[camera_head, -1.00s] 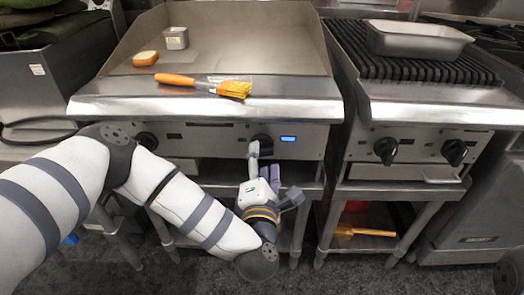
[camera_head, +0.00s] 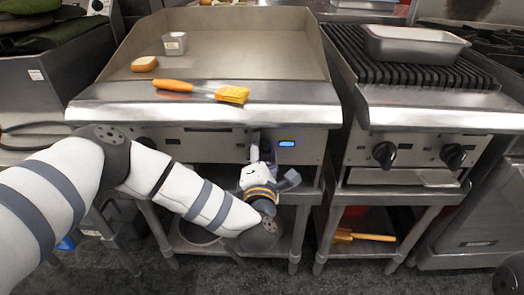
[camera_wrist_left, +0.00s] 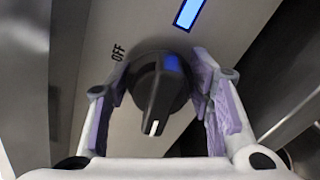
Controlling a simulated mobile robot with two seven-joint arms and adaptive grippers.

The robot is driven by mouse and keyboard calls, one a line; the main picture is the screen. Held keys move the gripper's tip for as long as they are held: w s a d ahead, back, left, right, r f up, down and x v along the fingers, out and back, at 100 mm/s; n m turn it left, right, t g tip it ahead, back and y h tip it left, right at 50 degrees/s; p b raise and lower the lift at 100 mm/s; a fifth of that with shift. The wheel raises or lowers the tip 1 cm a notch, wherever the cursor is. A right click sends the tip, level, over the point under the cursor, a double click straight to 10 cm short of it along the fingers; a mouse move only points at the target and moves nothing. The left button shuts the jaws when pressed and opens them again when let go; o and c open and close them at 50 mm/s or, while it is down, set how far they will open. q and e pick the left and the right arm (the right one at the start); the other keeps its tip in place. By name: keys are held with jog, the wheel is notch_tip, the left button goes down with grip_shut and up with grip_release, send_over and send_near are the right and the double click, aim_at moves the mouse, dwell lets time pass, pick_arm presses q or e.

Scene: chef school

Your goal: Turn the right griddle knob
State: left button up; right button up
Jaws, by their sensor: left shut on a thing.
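The right griddle knob (camera_wrist_left: 160,92) is black with a white pointer line and shows in the left wrist view. Its line points down and slightly left, away from the OFF label (camera_wrist_left: 118,52) at its upper left. My left gripper (camera_wrist_left: 158,78) has its purple-padded fingers on both sides of the knob and is shut on it. In the head view my left gripper (camera_head: 262,152) is at the griddle's front panel (camera_head: 215,142), left of the lit blue display (camera_head: 287,144). It largely hides the knob there. My right gripper is not in view.
The left griddle knob (camera_head: 146,142) is partly behind my left arm. A grill with two knobs (camera_head: 384,154) stands to the right.

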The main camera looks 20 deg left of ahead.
pick_arm(q)
jog(key=shift+r+m, duration=0.1)
jog(key=shift+m, duration=0.2)
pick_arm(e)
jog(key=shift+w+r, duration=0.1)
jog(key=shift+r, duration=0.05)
pick_arm(q)
jog(key=shift+m+p, duration=0.55)
jog(key=shift+m, duration=0.55)
jog(key=m+p, duration=0.1)
jog(key=m, duration=0.1)
jog(key=shift+m, duration=0.3)
jog(key=m, duration=0.3)
jog(key=m+p, duration=0.1)
jog(key=m, duration=0.2)
jog(key=shift+f+m, duration=0.2)
jog(key=shift+m, duration=0.1)
jog(key=m+p, duration=0.1)
jog(key=m, duration=0.3)
jog(key=shift+f, duration=0.1)
jog(key=shift+a+f+m, duration=0.1)
jog(key=shift+a+m, duration=0.05)
jog(key=shift+m, duration=1.75)
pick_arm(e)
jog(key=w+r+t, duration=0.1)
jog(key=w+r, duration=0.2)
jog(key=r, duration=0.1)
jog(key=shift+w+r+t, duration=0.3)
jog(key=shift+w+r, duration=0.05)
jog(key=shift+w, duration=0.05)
